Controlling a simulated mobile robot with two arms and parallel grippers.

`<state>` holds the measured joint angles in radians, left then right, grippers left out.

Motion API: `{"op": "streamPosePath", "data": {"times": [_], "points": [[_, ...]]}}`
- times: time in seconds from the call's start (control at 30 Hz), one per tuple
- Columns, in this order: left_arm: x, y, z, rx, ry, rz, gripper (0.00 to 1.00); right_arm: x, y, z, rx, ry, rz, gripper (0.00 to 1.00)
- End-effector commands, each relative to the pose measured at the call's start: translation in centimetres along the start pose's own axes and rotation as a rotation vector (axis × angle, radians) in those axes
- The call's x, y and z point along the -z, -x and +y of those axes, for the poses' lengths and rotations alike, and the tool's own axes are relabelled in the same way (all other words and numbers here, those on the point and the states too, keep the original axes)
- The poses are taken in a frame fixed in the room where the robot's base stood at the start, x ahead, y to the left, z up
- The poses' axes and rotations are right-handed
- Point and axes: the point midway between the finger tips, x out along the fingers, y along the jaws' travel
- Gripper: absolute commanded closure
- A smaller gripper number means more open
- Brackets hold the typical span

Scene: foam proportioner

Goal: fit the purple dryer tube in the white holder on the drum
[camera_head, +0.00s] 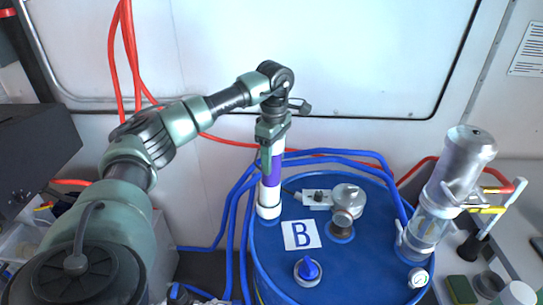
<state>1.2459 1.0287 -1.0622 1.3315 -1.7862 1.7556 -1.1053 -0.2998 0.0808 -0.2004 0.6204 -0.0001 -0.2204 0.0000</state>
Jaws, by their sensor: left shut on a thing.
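The purple dryer tube (272,174), white with a purple band, stands about upright over the left rear part of the blue drum (345,268). My left gripper (267,160) comes down from above and is shut on the tube's upper part, hiding some of it. The white holder (268,211) is on the drum's top near the left rim, directly below the tube. The tube's lower end meets the holder in this view; I cannot tell how deep it sits. My right gripper is not in view.
On the drum are a label marked B (301,235), a blue-capped fitting (308,270), a metal valve (346,202) and a tall silver and clear cylinder (452,180) at the right. Blue hoses (340,153) run behind the drum and down its left side. A pale wall stands behind.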

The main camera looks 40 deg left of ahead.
Motion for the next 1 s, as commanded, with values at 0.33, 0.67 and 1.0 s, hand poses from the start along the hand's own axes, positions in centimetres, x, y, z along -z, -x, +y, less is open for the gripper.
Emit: {"op": "streamPosePath", "data": {"times": [0.33, 0.67, 1.0], "points": [[0.2, 1.5, 0.3, -0.016, 0.004, -0.001, 1.0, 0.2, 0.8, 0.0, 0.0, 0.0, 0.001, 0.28], [0.2, 1.5, 0.2, -0.011, 0.004, -0.001, 1.0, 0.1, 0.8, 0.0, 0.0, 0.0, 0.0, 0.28], [0.2, 1.5, -0.1, -0.009, 0.004, 0.0, 1.0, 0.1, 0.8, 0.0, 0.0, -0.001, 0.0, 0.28]]}}
